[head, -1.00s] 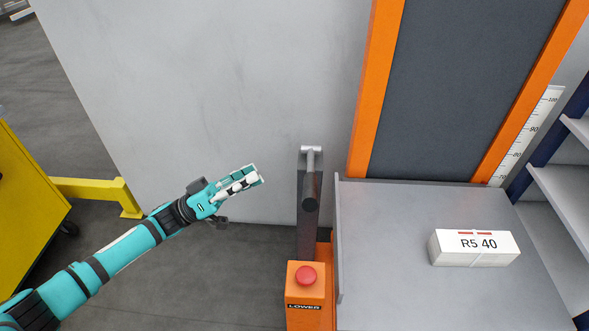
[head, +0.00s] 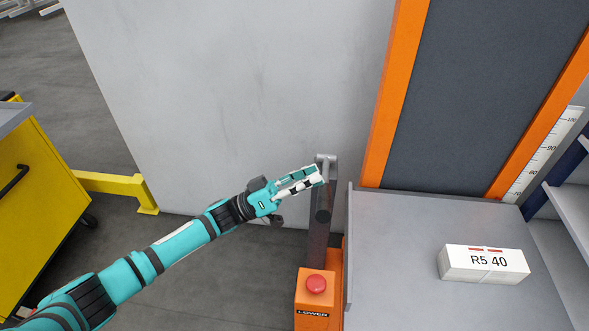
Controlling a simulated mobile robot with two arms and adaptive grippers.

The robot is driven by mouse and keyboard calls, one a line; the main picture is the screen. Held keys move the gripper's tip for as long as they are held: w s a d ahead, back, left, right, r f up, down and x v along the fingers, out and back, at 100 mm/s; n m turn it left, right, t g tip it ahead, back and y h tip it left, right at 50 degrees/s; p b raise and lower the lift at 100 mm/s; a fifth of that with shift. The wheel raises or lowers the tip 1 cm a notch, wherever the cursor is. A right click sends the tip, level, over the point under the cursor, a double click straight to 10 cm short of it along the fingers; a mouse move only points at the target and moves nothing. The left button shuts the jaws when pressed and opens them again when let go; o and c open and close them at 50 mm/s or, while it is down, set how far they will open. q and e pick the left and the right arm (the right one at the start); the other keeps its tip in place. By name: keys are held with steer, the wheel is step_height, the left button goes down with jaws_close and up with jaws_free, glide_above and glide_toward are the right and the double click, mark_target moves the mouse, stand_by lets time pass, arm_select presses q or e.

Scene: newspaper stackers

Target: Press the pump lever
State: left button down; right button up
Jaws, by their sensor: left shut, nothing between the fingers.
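The pump lever (head: 322,215) is a dark handle on a grey upright post (head: 319,245), left of the grey platform. My left gripper (head: 319,177) is shut and empty. In the head view its fingertips overlap the upper part of the lever, just below its top bracket (head: 326,160). I cannot tell whether they touch it. The lever's rounded dark end shows below the fingers. My right gripper is not in view.
An orange box with a red button (head: 316,284), labelled LOWER, stands below the lever. The grey platform (head: 400,230) carries a white bundle marked R5 40 (head: 484,264). A yellow cart (head: 40,200) and a yellow rail (head: 110,184) are at left. A grey wall stands behind.

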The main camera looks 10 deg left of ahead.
arm_select(q)
steer(key=shift+s+d+f, duration=0.15)
steer(key=shift+s+f, duration=0.3)
steer(key=shift+f, duration=0.25)
steer(key=shift+f, duration=0.15)
